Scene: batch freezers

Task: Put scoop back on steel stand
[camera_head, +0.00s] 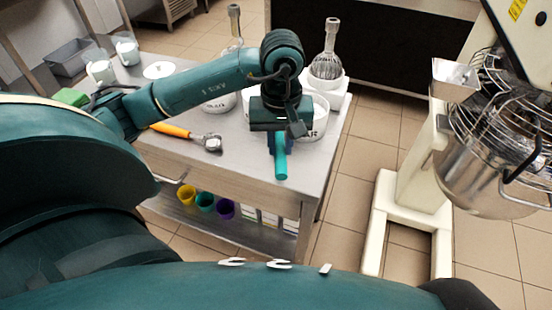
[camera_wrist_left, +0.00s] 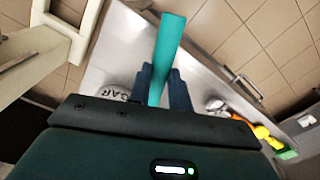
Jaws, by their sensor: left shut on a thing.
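My left gripper (camera_head: 277,140) is shut on a teal handle (camera_head: 281,166), which I take to be the scoop's. The handle sticks out below the fingers in the head view, over the front right part of the steel stand (camera_head: 255,175). In the left wrist view the teal handle (camera_wrist_left: 170,38) stands between the two dark fingers (camera_wrist_left: 163,82). Its other end is hidden by the gripper, and I cannot tell whether it touches the steel top. A second scoop with an orange handle and metal head (camera_head: 212,143) lies on the stand to the left. My right gripper is not in view.
White tubs, one with a whisk (camera_head: 329,50) in it, stand behind my gripper. White jugs (camera_head: 101,72) are at the back left. Colored cups (camera_head: 205,202) sit on the lower shelf. A mixer (camera_head: 485,165) stands right, across a tiled floor gap.

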